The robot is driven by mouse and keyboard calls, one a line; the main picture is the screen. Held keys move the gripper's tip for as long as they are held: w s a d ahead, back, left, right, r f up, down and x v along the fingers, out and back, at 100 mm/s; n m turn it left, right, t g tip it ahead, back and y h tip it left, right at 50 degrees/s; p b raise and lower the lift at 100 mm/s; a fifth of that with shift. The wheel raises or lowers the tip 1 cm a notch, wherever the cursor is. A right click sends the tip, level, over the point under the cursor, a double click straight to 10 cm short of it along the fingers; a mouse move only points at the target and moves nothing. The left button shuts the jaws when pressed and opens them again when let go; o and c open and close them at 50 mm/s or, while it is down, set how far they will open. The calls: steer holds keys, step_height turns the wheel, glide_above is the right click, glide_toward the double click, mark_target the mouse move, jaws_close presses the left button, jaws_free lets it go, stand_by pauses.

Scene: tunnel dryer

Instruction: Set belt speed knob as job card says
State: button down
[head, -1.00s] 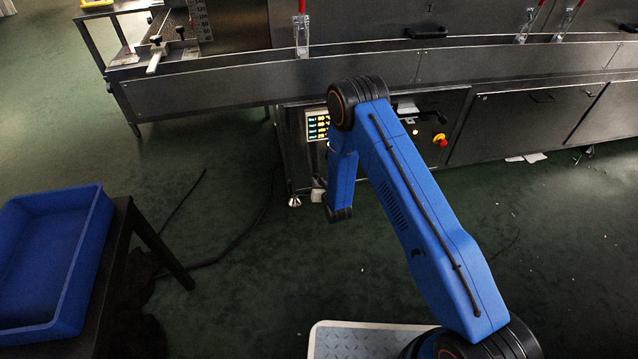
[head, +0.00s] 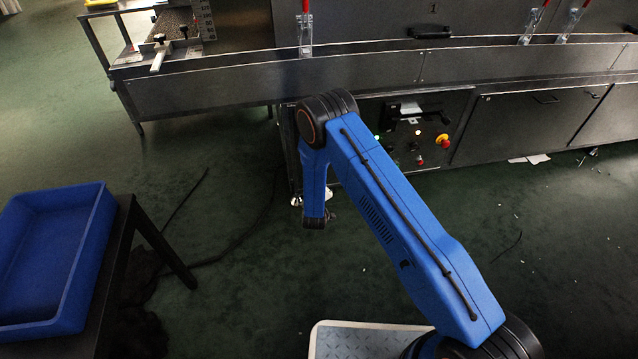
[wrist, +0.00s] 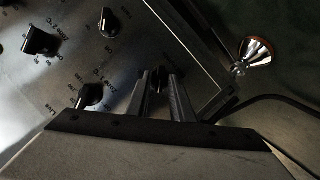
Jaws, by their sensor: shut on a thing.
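My gripper (wrist: 163,98) is in the lower middle of the wrist view, with its two fingers on either side of a small black knob (wrist: 157,77) near the panel's edge. The knob's pointer and scale are mostly hidden by the fingers. The dark control panel (wrist: 70,70) carries other black knobs: one at the left (wrist: 40,42), one at the top (wrist: 108,22) and one beside my gripper (wrist: 90,95). In the head view my arm hides the gripper.
A metal levelling foot (wrist: 254,55) stands beyond the panel edge. In the head view, a red and yellow emergency button (head: 442,140) and a pale item, perhaps a card (head: 408,109), are on the machine front. A blue crate (head: 95,240) sits on a table at left.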

steer(key=shift+w+a+n+t+h, duration=0.1)
steer(key=shift+n+t+h, duration=0.25)
steer(key=shift+n, duration=0.35)
steer(key=shift+w+a+n+t+h, duration=0.1)
steer(key=shift+n+t+h, duration=0.2)
steer(key=shift+n, duration=0.4)
steer(key=c, duration=1.8)
jaws_free()
steer(key=shift+f, duration=0.1)
steer(key=shift+s, duration=0.15)
steer(key=s+r, duration=0.1)
steer(key=s, duration=0.4)
steer(key=s+r, duration=0.1)
steer(key=s, duration=0.5)
steer(key=s+a+r, duration=0.1)
steer(key=s, duration=0.4)
steer(key=shift+s+r, duration=0.1)
steer(key=shift+s, duration=0.3)
